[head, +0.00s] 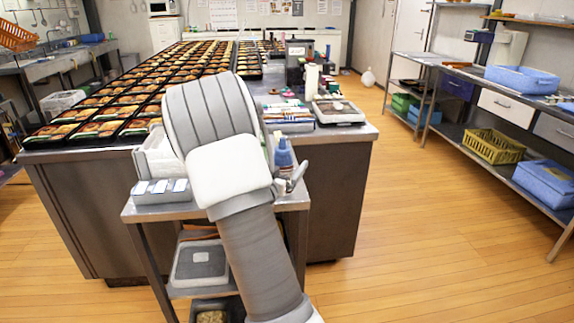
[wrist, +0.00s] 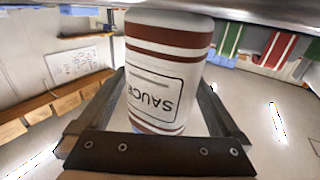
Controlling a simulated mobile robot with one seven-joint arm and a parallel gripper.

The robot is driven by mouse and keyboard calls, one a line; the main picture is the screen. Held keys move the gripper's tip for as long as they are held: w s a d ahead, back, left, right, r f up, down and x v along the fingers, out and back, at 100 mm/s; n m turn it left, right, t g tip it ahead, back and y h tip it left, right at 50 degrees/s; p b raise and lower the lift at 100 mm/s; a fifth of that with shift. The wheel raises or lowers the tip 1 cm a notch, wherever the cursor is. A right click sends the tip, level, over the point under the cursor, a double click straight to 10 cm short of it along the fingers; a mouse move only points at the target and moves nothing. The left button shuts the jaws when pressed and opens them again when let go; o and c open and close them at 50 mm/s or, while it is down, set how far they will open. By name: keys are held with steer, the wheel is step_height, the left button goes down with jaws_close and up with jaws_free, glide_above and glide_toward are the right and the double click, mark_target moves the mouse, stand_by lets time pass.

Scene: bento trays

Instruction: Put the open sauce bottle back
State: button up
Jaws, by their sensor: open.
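The sauce bottle (wrist: 170,45) is white with brown-red bands and a label reading SAUCE. It fills the middle of the wrist view, where the lettering is upside down. My gripper (wrist: 160,88) is open, with one finger on each side of the bottle. I cannot tell whether either finger touches it. The gripper's dark crosspiece hides one end of the bottle, so its opening does not show. In the head view my arm covers part of the small metal side table (head: 128,212), and I cannot make out the sauce bottle there.
A blue bottle (head: 284,158) stands close to the arm's right side. A grey box (head: 160,192) sits on the side table's left. Behind, the long counter holds many bento trays (head: 105,110) and a scale-like tray (head: 338,112). The floor to the right is clear.

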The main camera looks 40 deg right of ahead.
steer(key=shift+r, duration=0.1)
steer(key=shift+r+p, duration=0.2)
steer(key=shift+p, duration=0.1)
steer(key=p+v, duration=0.1)
steer(key=v, duration=1)
steer(key=a+r+n+t+y, duration=0.2)
steer(key=a+r+n+y, duration=0.1)
steer(key=a+y, duration=0.55)
steer(key=a+r+n+t+y, duration=0.1)
steer(key=a+r+n+y, duration=0.2)
steer(key=a+y, duration=0.55)
steer(key=s+a+r+n+g, duration=0.1)
steer(key=s+a+n+g, duration=0.2)
steer(key=s, duration=0.7)
steer(key=s+a+n+g+h, duration=0.1)
steer(key=s+a+n+g, duration=0.1)
steer(key=s, duration=0.9)
steer(key=a+n, duration=0.1)
steer(key=a, duration=0.1)
steer(key=shift+a+r+g, duration=0.3)
steer(key=shift+r+g, duration=0.1)
